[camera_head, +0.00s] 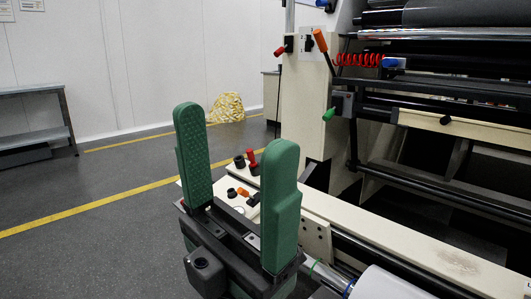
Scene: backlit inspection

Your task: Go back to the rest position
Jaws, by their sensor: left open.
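My left gripper (238,172) is in the lower middle of the head view. Its two green padded fingers point upward and stand wide apart. Nothing is between them. The gripper's dark body below the fingers hides part of the machine and floor behind it. My right gripper is not in this view.
A large cream and black machine (306,110) with rollers fills the right side. Its long cream beam (400,245) runs just behind and right of my left gripper. A grey metal bench (62,115) stands far left. Open grey floor with yellow lines lies left; a yellowish bundle (228,108) sits by the wall.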

